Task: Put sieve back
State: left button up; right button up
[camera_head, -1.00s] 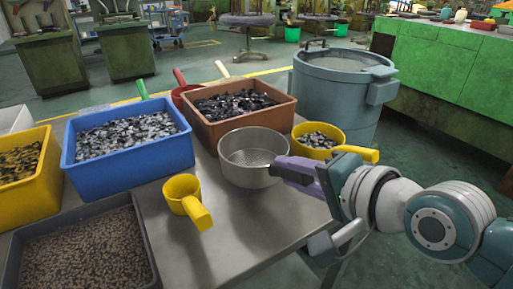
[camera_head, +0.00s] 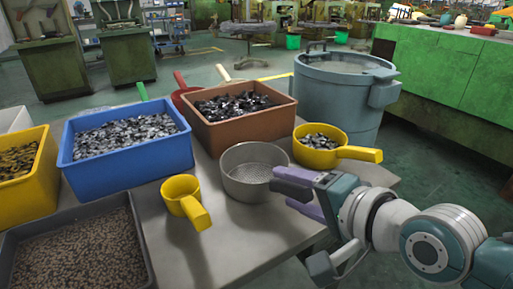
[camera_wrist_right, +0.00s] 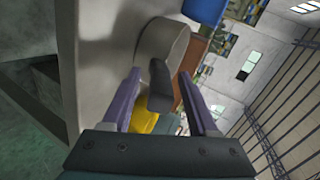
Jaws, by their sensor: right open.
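The sieve (camera_head: 240,183) is a round grey metal pan with a perforated bottom. It sits on the table (camera_head: 258,235), beside the brown bin and the yellow scoop of dark parts. My right gripper (camera_head: 284,190) is open at the sieve's right side, with its purple fingers apart. In the right wrist view the sieve (camera_wrist_right: 165,42) is ahead, and its dark handle (camera_wrist_right: 159,88) lies between the open fingers. I cannot tell whether either finger touches the handle. In the head view the gripper hides the handle. My left gripper is not in view.
A brown bin (camera_head: 240,128), a blue bin (camera_head: 125,165) and a yellow bin (camera_head: 40,195) hold small parts. A dark tray (camera_head: 142,235) is at front left. A yellow scoop (camera_head: 182,190) and a filled yellow scoop (camera_head: 318,158) flank the sieve. A grey drum (camera_head: 340,105) stands behind.

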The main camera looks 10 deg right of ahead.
jog(key=shift+r, duration=0.2)
jog(key=shift+s+d+r+p, duration=0.1)
jog(key=shift+s+r+p, duration=0.05)
jog(key=shift+s+p, duration=0.2)
jog(key=s+d+r+n+g+h+p, duration=0.2)
jog(key=s+n+g, duration=0.2)
jog(key=s, duration=0.8)
jog(key=s+d+r+n+g+h+p, duration=0.1)
jog(key=s+d+r+n+g+h, duration=0.1)
jog(key=s+n, duration=0.7)
jog(key=s+d+g, duration=0.1)
jog(key=s+g, duration=0.1)
jog(key=s, duration=0.2)
jog(key=shift+s+r+g+h+p, duration=0.15)
jog(key=shift+r+g+h+p, duration=0.15)
jog(key=shift+h+p, duration=0.1)
notch_tip(320, 180, up, 54)
jog(key=p, duration=5.3)
jog(key=shift+f, duration=0.2)
